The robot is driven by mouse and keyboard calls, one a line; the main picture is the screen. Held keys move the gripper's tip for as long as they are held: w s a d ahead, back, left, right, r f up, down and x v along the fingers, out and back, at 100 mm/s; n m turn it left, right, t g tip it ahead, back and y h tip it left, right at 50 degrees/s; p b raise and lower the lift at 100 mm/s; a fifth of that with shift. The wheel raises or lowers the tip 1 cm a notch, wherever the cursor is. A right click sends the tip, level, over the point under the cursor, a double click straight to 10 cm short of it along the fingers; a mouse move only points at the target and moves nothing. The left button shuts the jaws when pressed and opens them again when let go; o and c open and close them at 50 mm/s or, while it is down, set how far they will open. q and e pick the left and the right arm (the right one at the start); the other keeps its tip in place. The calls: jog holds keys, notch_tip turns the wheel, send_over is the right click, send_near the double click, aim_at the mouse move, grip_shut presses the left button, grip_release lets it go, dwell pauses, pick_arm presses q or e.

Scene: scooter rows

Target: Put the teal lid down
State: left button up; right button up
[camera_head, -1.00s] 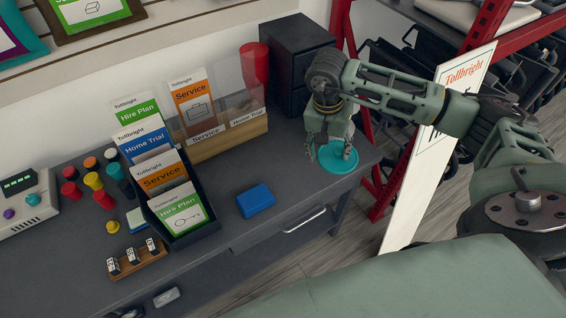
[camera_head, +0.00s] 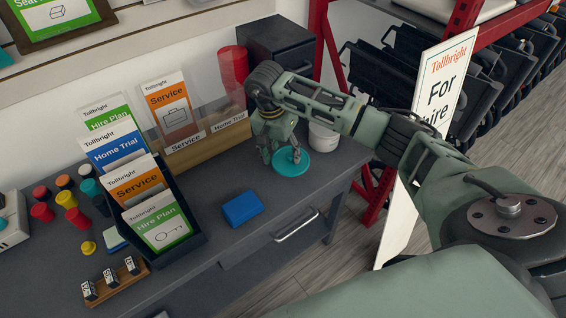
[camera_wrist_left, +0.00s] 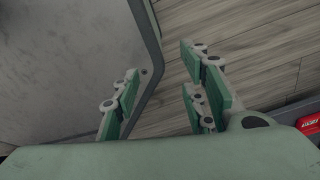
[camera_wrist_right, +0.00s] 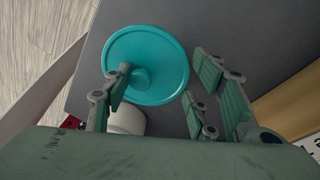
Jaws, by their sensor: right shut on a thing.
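The teal lid (camera_head: 292,168) is a round disc with a knob, level at the right part of the grey desk, in front of a white pot (camera_head: 323,138). My right gripper (camera_head: 282,156) is over the lid and shut on it at the knob. The lid (camera_wrist_right: 160,50) also shows in the right wrist view, overlapping the white pot (camera_wrist_right: 127,121). I cannot tell whether its underside touches the desk. My left gripper (camera_wrist_left: 160,62) is open and empty, with floor and a grey panel beyond it; it is not in the head view.
A blue block (camera_head: 242,208) lies on the desk (camera_head: 215,245) left of the lid. A dark card rack (camera_head: 190,247), a wooden leaflet holder (camera_head: 205,145) and a black drawer box (camera_head: 290,45) stand around it. A sign board (camera_head: 437,100) leans beyond the desk's right end.

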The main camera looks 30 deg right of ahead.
aim_at(282, 158)
notch_tip(282, 158, down, 3)
jog(key=shift+f+b, duration=0.15)
jog(key=shift+b, duration=0.55)
pick_arm(q)
jog(key=shift+w+f, duration=0.1)
jog(key=shift+f, duration=0.85)
jog(key=shift+f, duration=0.1)
pick_arm(e)
jog(key=shift+f+b, duration=0.3)
jog(key=shift+f, duration=0.25)
jog(key=o, duration=0.8)
pick_arm(q)
jog(key=shift+d+f, duration=0.4)
jog(key=shift+d, duration=0.1)
pick_arm(e)
jog(key=shift+o, duration=0.2)
jog(key=shift+r, duration=0.1)
